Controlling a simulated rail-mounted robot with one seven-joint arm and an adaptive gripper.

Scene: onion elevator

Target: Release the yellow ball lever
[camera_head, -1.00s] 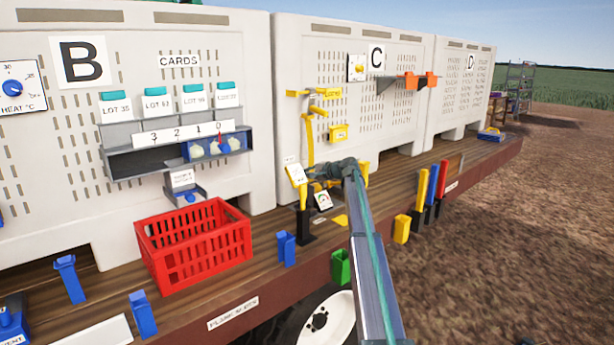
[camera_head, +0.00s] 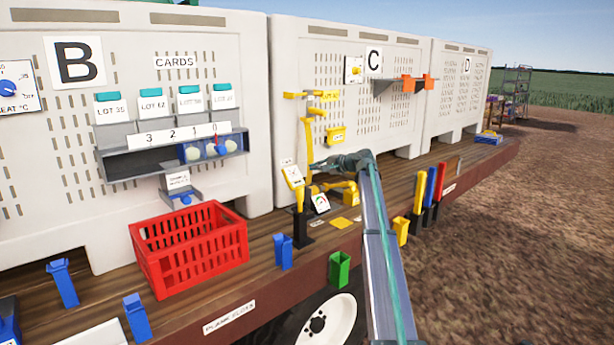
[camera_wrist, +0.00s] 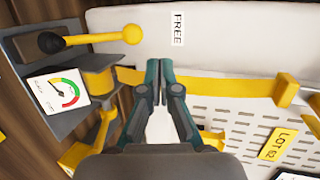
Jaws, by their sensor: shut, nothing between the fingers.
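The yellow ball lever (camera_wrist: 90,39) shows in the wrist view, with its yellow ball (camera_wrist: 132,34) at the right end and a dark pivot (camera_wrist: 50,42) at the left end. In the head view my gripper (camera_head: 314,167) is right of the lever, near the yellow post (camera_head: 309,140).
A gauge (camera_wrist: 62,93) sits close below the lever in the wrist view. A FREE label (camera_wrist: 178,29) is on the pale bin wall. Yellow parts (camera_head: 350,191) lie under my wrist. A red crate (camera_head: 190,247) and blue holders (camera_head: 283,252) stand to the left.

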